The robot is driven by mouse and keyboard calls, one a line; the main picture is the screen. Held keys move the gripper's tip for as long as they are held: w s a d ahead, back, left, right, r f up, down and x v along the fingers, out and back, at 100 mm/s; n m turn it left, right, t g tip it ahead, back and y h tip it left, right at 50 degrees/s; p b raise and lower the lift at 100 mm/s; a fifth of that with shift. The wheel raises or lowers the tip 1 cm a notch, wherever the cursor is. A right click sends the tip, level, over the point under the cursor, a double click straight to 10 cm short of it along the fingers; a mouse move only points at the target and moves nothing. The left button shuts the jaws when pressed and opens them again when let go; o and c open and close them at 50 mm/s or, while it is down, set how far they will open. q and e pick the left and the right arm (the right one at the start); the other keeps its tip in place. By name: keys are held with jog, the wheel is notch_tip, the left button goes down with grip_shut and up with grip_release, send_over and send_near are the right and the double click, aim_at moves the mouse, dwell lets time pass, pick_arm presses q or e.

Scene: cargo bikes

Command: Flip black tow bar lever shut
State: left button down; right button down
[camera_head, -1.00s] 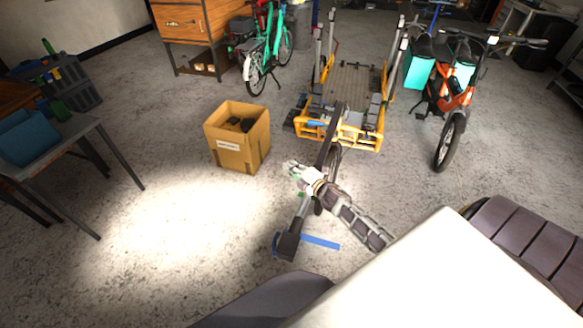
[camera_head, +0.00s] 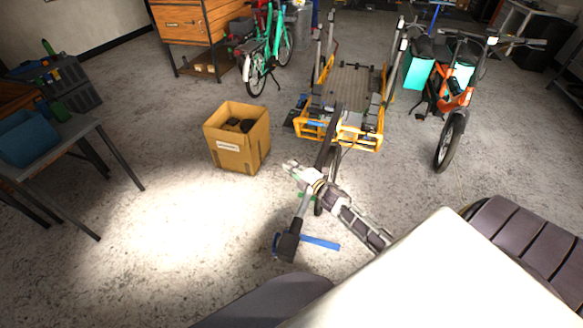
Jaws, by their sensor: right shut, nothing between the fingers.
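The tow bar (camera_head: 300,218) is a dark bar that runs from the yellow-framed trailer (camera_head: 345,135) toward me. Its near end is a black coupling head (camera_head: 288,245) with a blue strip beside it on the floor. My right gripper (camera_head: 290,166) reaches in from the lower right, just left of the bar's middle. It is shut and empty. Its arm crosses over the bar and hides part of it. The black lever is too small to tell apart from the coupling head. My left gripper is not in view.
A cardboard box (camera_head: 237,150) with dark items stands left of the trailer. An orange cargo bike (camera_head: 452,95) is at the right, and a green bike (camera_head: 268,50) is at the back. A table (camera_head: 85,125) is at the left. The floor at lower left is clear.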

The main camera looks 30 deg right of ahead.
jog(key=shift+r, duration=0.1)
notch_tip(320, 180, up, 10)
dwell(1.2)
dwell(0.5)
